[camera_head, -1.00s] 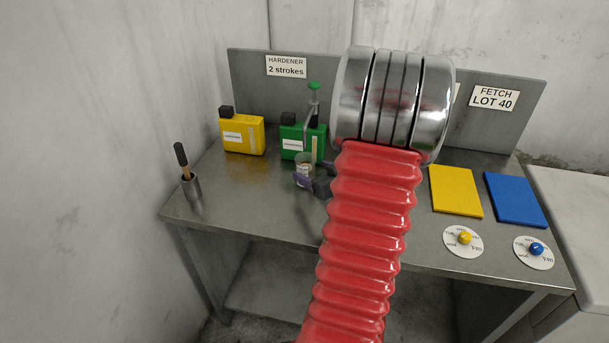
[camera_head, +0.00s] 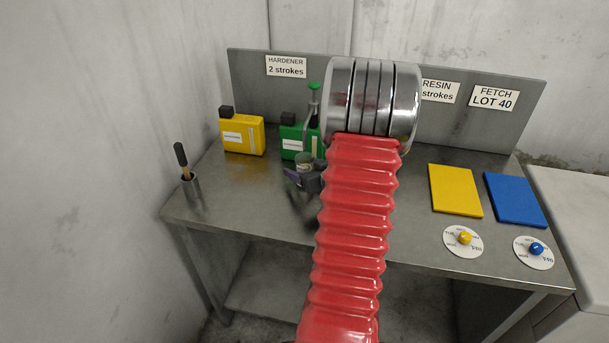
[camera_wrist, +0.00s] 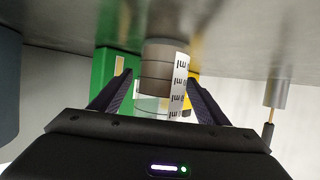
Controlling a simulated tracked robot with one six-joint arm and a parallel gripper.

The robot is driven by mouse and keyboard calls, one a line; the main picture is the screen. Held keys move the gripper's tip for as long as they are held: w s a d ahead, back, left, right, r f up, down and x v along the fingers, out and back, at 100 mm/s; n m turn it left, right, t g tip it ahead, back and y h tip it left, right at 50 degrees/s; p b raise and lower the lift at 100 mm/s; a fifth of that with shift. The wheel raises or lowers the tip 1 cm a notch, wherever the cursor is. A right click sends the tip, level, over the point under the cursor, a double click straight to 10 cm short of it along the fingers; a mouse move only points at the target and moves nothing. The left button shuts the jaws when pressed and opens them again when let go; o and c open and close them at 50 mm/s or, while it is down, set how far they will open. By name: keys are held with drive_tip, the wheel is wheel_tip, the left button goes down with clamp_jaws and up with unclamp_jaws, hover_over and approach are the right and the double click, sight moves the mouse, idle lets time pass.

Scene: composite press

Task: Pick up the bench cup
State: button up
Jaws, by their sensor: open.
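The bench cup (camera_head: 304,160) is a small clear cup with a graduated label, standing on the steel bench in front of the green jug. In the wrist view the bench cup (camera_wrist: 160,68) appears between the two dark fingers, with its scale marks on the right side. My gripper (camera_head: 307,181) is open at the cup, and its fingers partly hide the cup's lower part in the head view. In the wrist view my gripper (camera_wrist: 158,84) has a finger on each side of the cup; I cannot tell whether either touches it.
The green jug (camera_head: 291,140) with its pump stands close behind the cup, and the yellow jug (camera_head: 243,135) is to its left. A brush holder (camera_head: 192,188) stands at the left edge. Yellow (camera_head: 455,190) and blue (camera_head: 515,199) pads and two dials lie on the right.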

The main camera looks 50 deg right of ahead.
sight(301, 158)
drive_tip(key=shift+x, duration=1.3)
drive_tip(key=shift+c, duration=0.5)
drive_tip(key=c, duration=1.1)
drive_tip(key=shift+r, duration=0.75)
wheel_tip(301, 158, up, 2)
drive_tip(key=s+a, duration=0.2)
drive_tip(key=s, duration=0.3)
drive_tip(key=s+a, duration=0.2)
drive_tip(key=s, duration=0.4)
drive_tip(key=s+a, duration=0.2)
drive_tip(key=s, duration=0.3)
drive_tip(key=shift+s+a, duration=0.35)
drive_tip(key=shift+s, duration=0.05)
